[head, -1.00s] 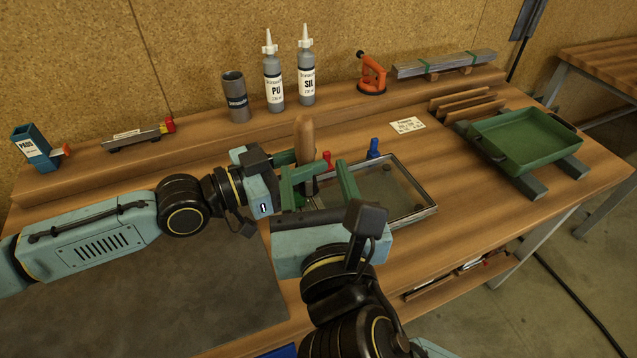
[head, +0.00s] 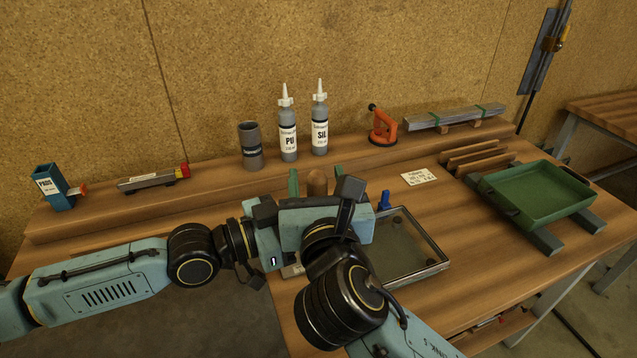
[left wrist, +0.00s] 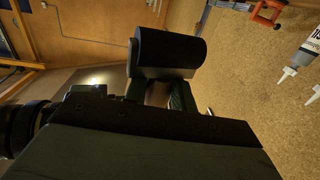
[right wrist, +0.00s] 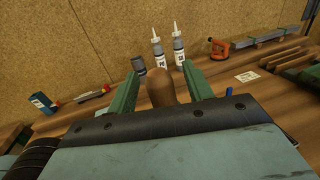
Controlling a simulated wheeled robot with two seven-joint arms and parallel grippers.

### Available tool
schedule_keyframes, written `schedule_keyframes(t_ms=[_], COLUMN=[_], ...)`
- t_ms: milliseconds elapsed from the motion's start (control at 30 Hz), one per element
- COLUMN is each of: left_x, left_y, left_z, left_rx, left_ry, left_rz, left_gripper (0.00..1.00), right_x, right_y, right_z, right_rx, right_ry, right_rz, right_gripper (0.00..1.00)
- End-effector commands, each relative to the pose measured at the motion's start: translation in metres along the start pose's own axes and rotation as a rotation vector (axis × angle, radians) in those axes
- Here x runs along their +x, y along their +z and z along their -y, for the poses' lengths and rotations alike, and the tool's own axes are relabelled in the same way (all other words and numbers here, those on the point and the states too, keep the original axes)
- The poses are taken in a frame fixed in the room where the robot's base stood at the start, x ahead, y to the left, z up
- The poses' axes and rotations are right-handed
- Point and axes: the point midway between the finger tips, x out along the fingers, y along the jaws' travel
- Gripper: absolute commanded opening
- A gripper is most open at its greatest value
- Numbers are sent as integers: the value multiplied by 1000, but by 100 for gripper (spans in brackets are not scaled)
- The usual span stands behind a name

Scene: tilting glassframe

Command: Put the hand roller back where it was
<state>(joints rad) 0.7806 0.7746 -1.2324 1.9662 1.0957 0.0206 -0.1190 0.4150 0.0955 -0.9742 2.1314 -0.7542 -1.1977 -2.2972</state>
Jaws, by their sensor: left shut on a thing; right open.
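The hand roller's rounded wooden handle (head: 317,183) stands upright behind my right gripper (head: 316,176) in the head view. In the right wrist view the handle (right wrist: 160,88) shows between the open, spread green fingers of that gripper. I cannot tell whether they touch it. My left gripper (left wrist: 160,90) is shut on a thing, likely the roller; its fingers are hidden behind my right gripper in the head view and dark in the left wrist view. The roller's lower part is hidden in the head view.
A metal-framed glass pane (head: 412,250) lies right of my grippers, with a blue knob (head: 384,201) at its edge. Bottles (head: 288,130), a grey cylinder (head: 250,147) and an orange suction lifter (head: 382,127) stand on the rear ledge. A green tray (head: 540,195) sits at right.

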Motion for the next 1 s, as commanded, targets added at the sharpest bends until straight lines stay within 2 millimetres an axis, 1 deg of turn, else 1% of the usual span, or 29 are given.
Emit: schedule_keyframes(t_ms=[33,300,400,433,600,633,867,1000], left_x=[0,0,0,0,0,0,0,-6], left_y=[-1,-1,-1,-1,-1,-1,0,0], left_z=[0,0,0,0,0,0,0,1], left_rx=[1,1,1,1,1,1,0,2], left_ry=[0,0,0,0,0,0,0,-1], left_rz=[-2,-2,-2,-2,-2,-1,0,2], left_gripper=[0,0,0,27,49,51,51,51], right_x=[0,0,0,0,0,0,0,0], right_y=[0,0,0,1,1,1,1,1], right_z=[0,0,0,0,0,0,0,0], right_rx=[0,0,0,0,0,0,0,0], right_ry=[0,0,0,0,0,0,0,0], right_rz=[0,0,0,2,2,2,2,2], right_gripper=[47,12,0,0,0,0,0,0])
